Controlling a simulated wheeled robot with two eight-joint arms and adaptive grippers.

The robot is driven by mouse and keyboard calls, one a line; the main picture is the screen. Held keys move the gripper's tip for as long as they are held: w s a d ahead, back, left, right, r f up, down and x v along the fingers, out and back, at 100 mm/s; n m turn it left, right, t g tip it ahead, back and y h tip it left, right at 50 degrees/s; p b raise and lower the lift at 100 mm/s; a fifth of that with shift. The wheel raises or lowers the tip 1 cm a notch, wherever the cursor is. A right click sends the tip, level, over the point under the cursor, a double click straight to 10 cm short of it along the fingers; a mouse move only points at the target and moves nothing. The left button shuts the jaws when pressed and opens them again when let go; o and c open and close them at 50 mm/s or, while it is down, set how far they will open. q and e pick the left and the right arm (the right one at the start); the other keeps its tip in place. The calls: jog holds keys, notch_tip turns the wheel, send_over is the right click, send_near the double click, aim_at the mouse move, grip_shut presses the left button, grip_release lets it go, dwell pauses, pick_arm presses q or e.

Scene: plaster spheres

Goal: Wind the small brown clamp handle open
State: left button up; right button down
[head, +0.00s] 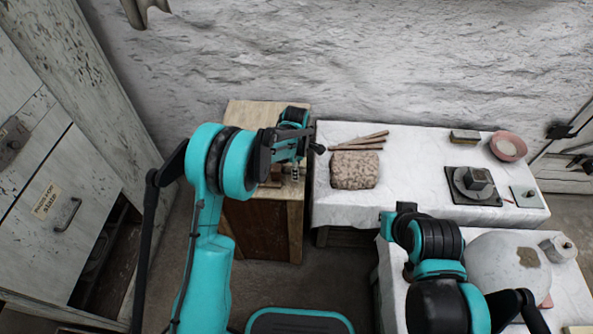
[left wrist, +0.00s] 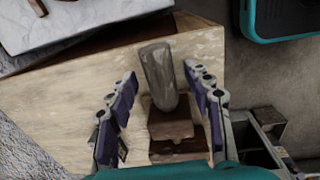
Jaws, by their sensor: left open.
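In the left wrist view, a grey-brown rounded handle (left wrist: 158,78) stands between the two fingers of my left gripper (left wrist: 161,70). The gripper is open, with a gap on each side of the handle. Below the handle is a brown stepped block (left wrist: 170,126), which looks like part of the clamp, on a pale wooden bench top (left wrist: 85,92). In the head view my left gripper (head: 291,172) is over the wooden bench (head: 252,113), and my arm hides most of the clamp. My right arm shows at the lower right, but I cannot make out its gripper.
A cloth-covered table (head: 420,175) right of the bench holds a rough stone block (head: 354,170), wooden sticks (head: 360,142), a dark turntable (head: 473,184) and a pink bowl (head: 508,146). A large plaster sphere (head: 505,262) sits at the lower right. A cabinet (head: 55,190) stands left.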

pick_arm(q)
jog(key=shift+f, duration=0.45)
grip_shut()
jog(key=t+b, duration=0.2)
jog(key=t, duration=0.1)
jog(key=shift+s+f+t, duration=0.2)
jog(key=shift+s+t, duration=0.1)
jog(key=shift+s+f+t+b, duration=0.1)
jog(key=shift+t+b, duration=0.9)
jog(key=shift+b, duration=0.1)
jog(key=shift+t+b, duration=0.7)
jog(key=shift+b, duration=0.05)
